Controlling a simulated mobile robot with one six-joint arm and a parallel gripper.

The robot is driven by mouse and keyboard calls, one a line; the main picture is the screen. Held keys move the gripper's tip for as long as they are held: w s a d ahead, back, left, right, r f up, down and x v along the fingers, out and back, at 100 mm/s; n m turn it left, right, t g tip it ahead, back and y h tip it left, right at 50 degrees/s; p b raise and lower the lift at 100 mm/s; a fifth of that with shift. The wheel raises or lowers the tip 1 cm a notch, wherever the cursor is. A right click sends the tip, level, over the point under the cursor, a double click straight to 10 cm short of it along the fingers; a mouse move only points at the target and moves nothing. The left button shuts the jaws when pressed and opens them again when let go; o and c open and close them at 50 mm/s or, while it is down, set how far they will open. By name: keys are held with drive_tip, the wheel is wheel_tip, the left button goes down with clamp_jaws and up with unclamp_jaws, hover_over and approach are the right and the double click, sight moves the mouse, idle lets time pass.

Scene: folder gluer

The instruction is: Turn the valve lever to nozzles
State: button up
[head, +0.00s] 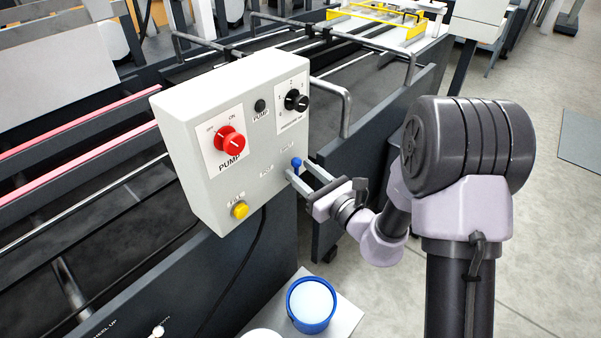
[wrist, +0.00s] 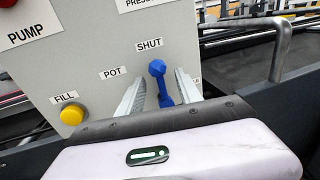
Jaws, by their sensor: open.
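The blue valve lever (wrist: 162,88) is on the front of the grey control box (head: 190,130). Its round knob is at the top, just under the SHUT label (wrist: 149,44), so it points up towards SHUT. The POT label (wrist: 113,72) is to its left. A label to the right is mostly hidden behind my finger and cannot be read. My gripper (wrist: 160,79) is open, with one finger on each side of the lever. I cannot tell whether either finger touches it. In the head view the lever's knob (head: 296,162) shows between the fingers.
The box also carries a red pump knob (head: 230,140), a black pressure knob (head: 296,100) and a yellow FILL button (wrist: 72,114). A bent metal rail (head: 345,105) stands right of the box. A blue-rimmed pot (head: 311,328) sits below. Open floor lies to the right.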

drive_tip(key=shift+w+a, duration=0.4)
clamp_jaws()
idle(1.2)
